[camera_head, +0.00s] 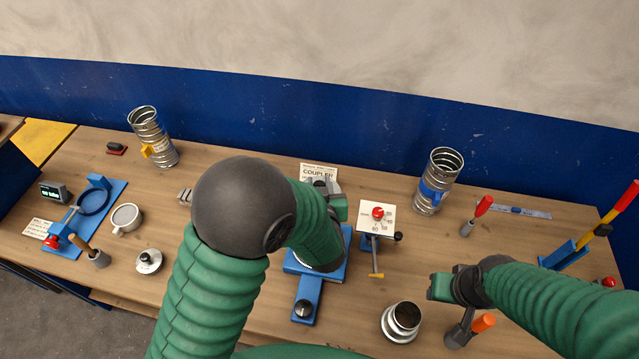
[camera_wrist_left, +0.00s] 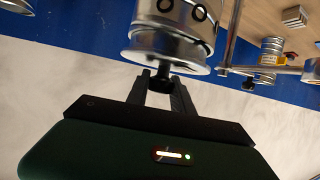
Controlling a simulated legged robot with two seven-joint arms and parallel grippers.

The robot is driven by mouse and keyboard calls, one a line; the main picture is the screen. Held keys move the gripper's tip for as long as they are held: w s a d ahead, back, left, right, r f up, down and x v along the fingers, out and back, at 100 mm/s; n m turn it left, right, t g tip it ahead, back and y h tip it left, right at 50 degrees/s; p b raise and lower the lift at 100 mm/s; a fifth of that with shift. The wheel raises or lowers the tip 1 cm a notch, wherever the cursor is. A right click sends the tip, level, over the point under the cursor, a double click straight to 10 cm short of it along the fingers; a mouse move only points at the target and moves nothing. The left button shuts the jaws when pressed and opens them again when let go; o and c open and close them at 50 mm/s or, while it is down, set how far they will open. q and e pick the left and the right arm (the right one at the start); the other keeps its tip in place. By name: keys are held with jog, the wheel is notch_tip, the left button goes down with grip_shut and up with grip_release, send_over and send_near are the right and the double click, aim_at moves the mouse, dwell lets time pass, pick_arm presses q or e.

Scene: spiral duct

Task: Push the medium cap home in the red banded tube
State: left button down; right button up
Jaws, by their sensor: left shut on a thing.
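In the left wrist view, my left gripper (camera_wrist_left: 162,88) is shut on the black knob (camera_wrist_left: 162,73) of a silver cap (camera_wrist_left: 165,56). The cap's flat disc sits at the end of a silver tube (camera_wrist_left: 172,28) with dark ring marks. I cannot tell how far in the cap is, and no red band shows. In the head view, my left arm covers most of the tube, and my left gripper (camera_head: 337,206) is over the blue clamp stand (camera_head: 307,290). My right gripper (camera_head: 440,287) is above the bench at the right; its finger gap is unclear.
A yellow-marked tube (camera_head: 152,137) stands at the left and a blue-banded tube (camera_head: 436,180) at the right. A loose knobbed cap (camera_head: 148,261) lies at the left. A silver collar (camera_head: 402,321) lies near my right gripper. A dial stand (camera_head: 376,214) is right of the clamp.

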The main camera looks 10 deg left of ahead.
pick_arm(q)
jog(key=shift+a+f+b, duration=0.1)
jog(key=shift+f+b, duration=0.25)
jog(key=shift+f, duration=0.2)
jog(key=shift+f+b, duration=0.35)
jog(key=shift+f, duration=0.05)
jog(key=c, duration=1)
grip_release()
jog(key=shift+c, duration=0.2)
